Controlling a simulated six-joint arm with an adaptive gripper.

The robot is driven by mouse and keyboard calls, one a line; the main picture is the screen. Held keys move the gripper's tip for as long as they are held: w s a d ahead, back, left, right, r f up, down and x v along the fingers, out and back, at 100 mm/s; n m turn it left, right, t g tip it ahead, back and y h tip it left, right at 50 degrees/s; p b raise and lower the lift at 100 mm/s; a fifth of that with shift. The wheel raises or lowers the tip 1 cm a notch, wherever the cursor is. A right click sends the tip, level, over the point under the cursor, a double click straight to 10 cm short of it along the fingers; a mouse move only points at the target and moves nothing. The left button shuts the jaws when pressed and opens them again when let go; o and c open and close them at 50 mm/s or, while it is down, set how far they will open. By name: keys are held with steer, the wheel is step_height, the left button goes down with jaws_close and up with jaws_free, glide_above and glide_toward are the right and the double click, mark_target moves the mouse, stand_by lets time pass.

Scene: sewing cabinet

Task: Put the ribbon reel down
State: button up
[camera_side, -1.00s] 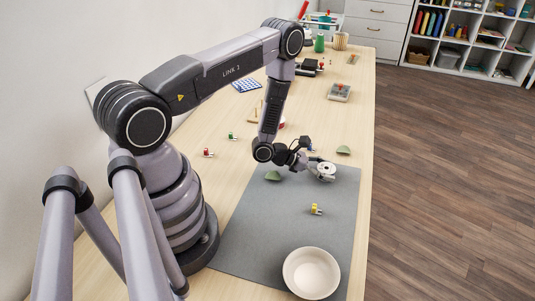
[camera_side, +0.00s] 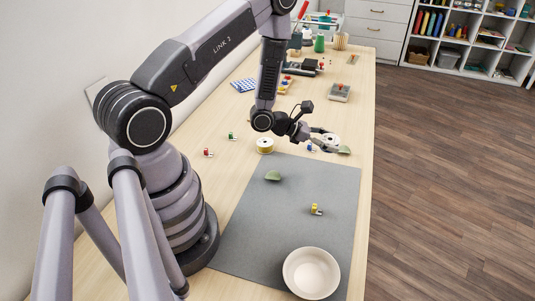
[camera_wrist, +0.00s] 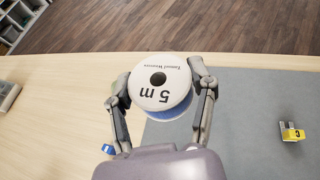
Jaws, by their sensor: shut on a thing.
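The ribbon reel (camera_side: 333,140), with white flanges, is between the fingers of my gripper (camera_side: 325,138) in the side view. In the wrist view the reel (camera_wrist: 160,82) shows a white face with a dark centre hole, the print "5 m" and blue ribbon below. My gripper's fingers (camera_wrist: 160,95) press on its left and right sides. The reel appears held above the table (camera_side: 347,110), near the far right corner of the grey mat (camera_side: 260,230). The exact height is hard to tell.
A second reel (camera_side: 265,145) with yellowish ribbon stands left of my gripper. A small blue piece (camera_side: 311,148) and a green piece (camera_side: 344,150) are close to the held reel. Another green piece (camera_side: 273,176), a yellow piece (camera_side: 316,209) and a bowl (camera_side: 311,274) are on the mat.

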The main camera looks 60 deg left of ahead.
steer(key=s+a+r+n+y, duration=0.15)
steer(key=a+n+y, duration=0.35)
steer(key=a, duration=0.9)
steer(key=s+a+r+n+y, duration=0.15)
steer(key=a+n+y, duration=0.3)
steer(key=a, duration=0.95)
glide_above(286, 109)
steer(key=s+d, duration=0.3)
steer(key=s, duration=0.1)
step_height(286, 109, down, 4)
steer(key=shift+w+a+r+t+y, duration=0.15)
steer(key=shift+r+t+y, duration=0.05)
steer(key=shift+t+y, duration=0.25)
steer(key=w+f, duration=0.1)
steer(key=w+a+f, duration=0.1)
steer(key=f, duration=0.1)
steer(key=w+a+f, duration=0.1)
steer(key=f, duration=0.1)
steer(key=shift+w+a+f, duration=0.1)
steer(key=shift+w+a, duration=0.1)
steer(key=shift+a, duration=0.05)
steer(key=shift+w+f, duration=0.1)
steer(key=shift+f, duration=0.05)
steer(key=shift+w+a+f, duration=0.1)
steer(key=shift+f, duration=0.75)
steer(key=shift+w+a+f, duration=0.1)
steer(key=shift+f, duration=0.75)
steer(key=shift+f, duration=0.15)
steer(key=o, duration=1)
